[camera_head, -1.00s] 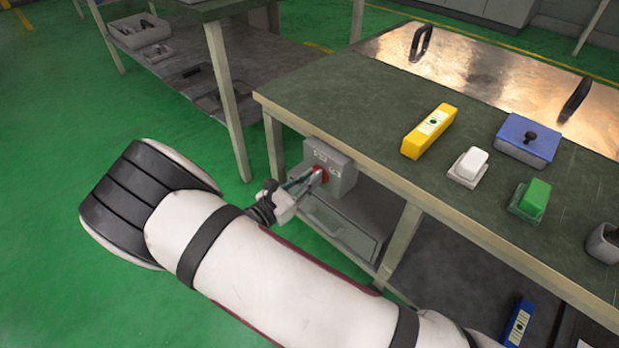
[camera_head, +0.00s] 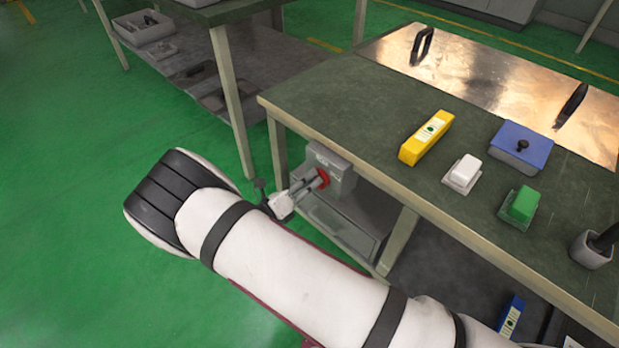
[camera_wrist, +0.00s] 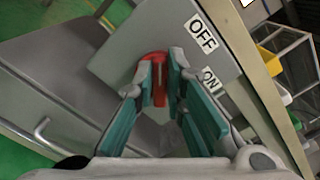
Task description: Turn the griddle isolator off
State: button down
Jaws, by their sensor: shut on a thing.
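The griddle isolator is a grey box (camera_head: 340,168) fixed under the front edge of the green-topped bench. Its red rotary knob (camera_head: 324,178) faces me and also shows in the wrist view (camera_wrist: 154,66). My gripper (camera_head: 317,182) reaches the box from the left. In the wrist view, the teal-padded fingers (camera_wrist: 160,84) are closed on both sides of the red knob. An OFF label (camera_wrist: 202,34) and an ON label (camera_wrist: 210,79) are on the box face beside the knob. The fingers hide part of the knob, and I cannot tell its exact setting.
The bench leg (camera_head: 398,241) stands right of the isolator, and a grey drawer unit (camera_head: 345,228) lies below. On the bench top are a yellow block (camera_head: 427,138), a blue box (camera_head: 521,146), and white and green items. Green floor is open to the left.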

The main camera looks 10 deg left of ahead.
jog(key=shift+a+f+n, duration=0.1)
jog(key=shift+f+n, duration=0.1)
jog(key=shift+n, duration=1.2)
jog(key=shift+a+f+n, duration=0.1)
jog(key=shift+f+n, duration=0.05)
jog(key=shift+n, duration=1.25)
jog(key=shift+f+n, duration=0.2)
jog(key=shift+n, duration=1.2)
jog(key=c, duration=1.6)
grip_release()
jog(key=shift+w, duration=0.1)
jog(key=shift+c, duration=0.2)
jog(key=v, duration=1.2)
